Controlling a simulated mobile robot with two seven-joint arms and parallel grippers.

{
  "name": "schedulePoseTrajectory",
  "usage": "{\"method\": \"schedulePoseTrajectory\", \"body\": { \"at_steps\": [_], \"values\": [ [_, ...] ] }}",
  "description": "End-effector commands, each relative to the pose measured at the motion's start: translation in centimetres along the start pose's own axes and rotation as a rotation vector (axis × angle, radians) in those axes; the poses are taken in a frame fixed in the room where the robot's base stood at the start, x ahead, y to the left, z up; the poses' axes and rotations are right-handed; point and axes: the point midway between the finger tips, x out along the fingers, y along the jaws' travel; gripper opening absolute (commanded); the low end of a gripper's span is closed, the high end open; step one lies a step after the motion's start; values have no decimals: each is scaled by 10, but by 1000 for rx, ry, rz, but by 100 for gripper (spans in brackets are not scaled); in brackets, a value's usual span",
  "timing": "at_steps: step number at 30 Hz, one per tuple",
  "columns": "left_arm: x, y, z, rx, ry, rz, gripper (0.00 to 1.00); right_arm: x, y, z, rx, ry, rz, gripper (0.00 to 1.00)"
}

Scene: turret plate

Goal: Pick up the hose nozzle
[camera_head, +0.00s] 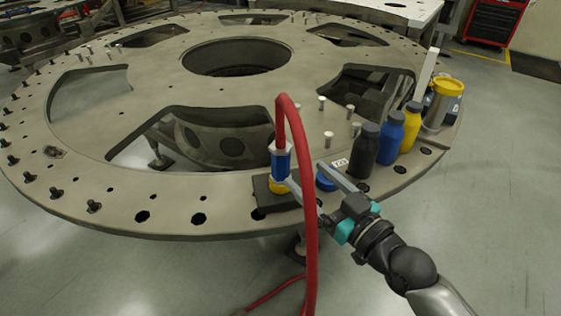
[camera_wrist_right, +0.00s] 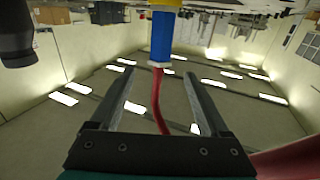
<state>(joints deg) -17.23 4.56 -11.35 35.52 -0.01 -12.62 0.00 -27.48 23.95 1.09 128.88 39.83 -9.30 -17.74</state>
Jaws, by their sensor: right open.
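The hose nozzle (camera_head: 281,163) has a blue body, a white collar and a yellow lower end. It stands upright on a dark block (camera_head: 262,190) at the plate's near edge. A red hose (camera_head: 306,180) rises from its top and loops down over the edge. My right gripper (camera_head: 306,174) is open and empty just right of the nozzle. In the right wrist view, the nozzle (camera_wrist_right: 162,40) appears ahead of the fingertips, lined up with the gap between the open fingers (camera_wrist_right: 157,76). My left gripper is not in view.
The large round turret plate (camera_head: 190,208) has wide cutouts and several bolts. A blue round cap (camera_head: 327,178) lies close behind my right gripper. Black (camera_head: 365,150), blue (camera_head: 389,137) and yellow (camera_head: 411,128) bottles stand to the right. A yellow-topped canister (camera_head: 440,105) is beyond them.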

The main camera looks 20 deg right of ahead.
Motion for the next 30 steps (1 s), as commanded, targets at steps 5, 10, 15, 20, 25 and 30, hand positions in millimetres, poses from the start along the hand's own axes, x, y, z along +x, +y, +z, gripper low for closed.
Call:
{"method": "schedulePoseTrajectory", "body": {
  "at_steps": [5,10,15,20,25,30],
  "values": [
    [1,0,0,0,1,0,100,24,0,0,0,3,1,80],
    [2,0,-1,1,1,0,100,45,0,0,0,2,0,80],
    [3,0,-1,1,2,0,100,55,0,1,0,0,-1,80],
    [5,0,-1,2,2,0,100,62,0,3,0,0,0,80],
    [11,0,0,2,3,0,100,83,0,9,2,2,0,80],
    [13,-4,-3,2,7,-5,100,102,0,10,1,1,0,80]
  ]
}}
